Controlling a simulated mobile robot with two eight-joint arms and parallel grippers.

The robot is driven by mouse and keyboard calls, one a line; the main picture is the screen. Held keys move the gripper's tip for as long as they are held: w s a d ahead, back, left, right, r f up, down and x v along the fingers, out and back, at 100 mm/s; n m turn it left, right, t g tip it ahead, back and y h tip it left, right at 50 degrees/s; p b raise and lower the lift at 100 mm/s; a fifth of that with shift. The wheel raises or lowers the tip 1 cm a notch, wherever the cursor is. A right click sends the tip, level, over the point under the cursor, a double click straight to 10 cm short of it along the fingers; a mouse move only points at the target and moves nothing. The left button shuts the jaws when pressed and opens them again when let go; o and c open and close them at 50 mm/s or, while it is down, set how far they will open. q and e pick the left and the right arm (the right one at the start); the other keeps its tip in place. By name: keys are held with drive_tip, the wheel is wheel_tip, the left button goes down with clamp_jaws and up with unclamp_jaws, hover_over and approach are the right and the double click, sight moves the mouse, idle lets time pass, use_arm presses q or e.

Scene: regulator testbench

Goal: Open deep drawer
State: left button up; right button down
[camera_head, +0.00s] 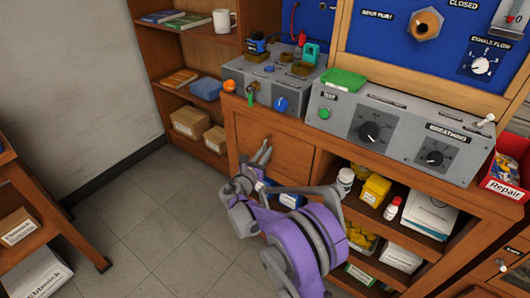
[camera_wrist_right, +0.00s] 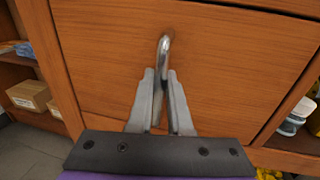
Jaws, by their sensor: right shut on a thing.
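The deep drawer (camera_head: 285,146) is the wooden front on the left of the bench, below the grey control boxes. It looks closed, with its face level with the frame. In the right wrist view the drawer front (camera_wrist_right: 230,65) fills most of the picture. A curved metal handle (camera_wrist_right: 164,48) stands out from it. My right gripper (camera_head: 264,152) is at the drawer front. In the right wrist view its two fingers (camera_wrist_right: 160,85) are shut on the lower part of the handle, whose top shows above the fingertips. My left gripper is not in view.
Open shelves right of the drawer hold a white bottle (camera_head: 345,178), a yellow container (camera_head: 375,188) and papers. A bookcase (camera_head: 165,75) stands to the left with boxes. A red Repair bin (camera_head: 506,172) is at the right. The tiled floor (camera_head: 150,205) before the drawer is clear.

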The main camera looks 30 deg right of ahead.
idle(0.8)
drive_tip(key=w+a+v, duration=0.2)
drive_tip(key=v, duration=1.5)
drive_tip(key=w+a+v, duration=0.1)
drive_tip(key=w+v, duration=0.2)
drive_tip(key=v, duration=1.4)
drive_tip(key=shift+w+a+p, duration=0.25)
drive_tip(key=shift+a+p, duration=0.1)
drive_tip(key=shift+a, duration=0.1)
drive_tip(key=c, duration=1.1)
unclamp_jaws()
